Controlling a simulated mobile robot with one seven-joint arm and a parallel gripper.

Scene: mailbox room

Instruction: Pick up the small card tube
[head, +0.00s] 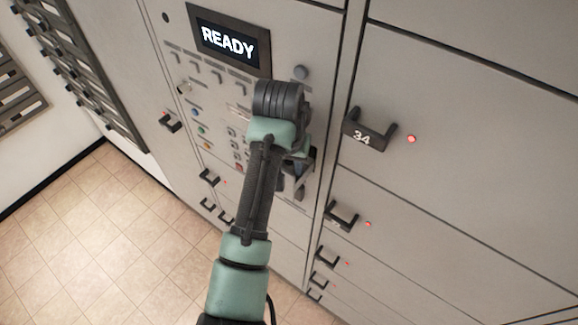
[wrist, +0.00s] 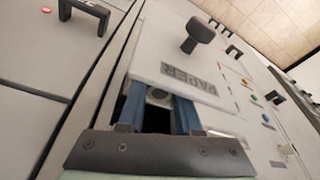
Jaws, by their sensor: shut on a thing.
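My gripper (wrist: 160,98) shows in the wrist view with its two blue fingers reaching into a dark opening behind a grey flap marked PAPER (wrist: 178,72). The fingers are shut on a small greyish round thing with a dark centre, which looks like the end of the small card tube (wrist: 158,93). Most of the tube is hidden by the fingers and the dark opening.
The flap carries a black knob (wrist: 199,34). A READY screen (head: 229,41) sits above on the control panel. Locker doors with black handles, such as the one marked 34 (head: 364,136), stand to the right. Tiled floor (head: 90,230) is clear at the lower left.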

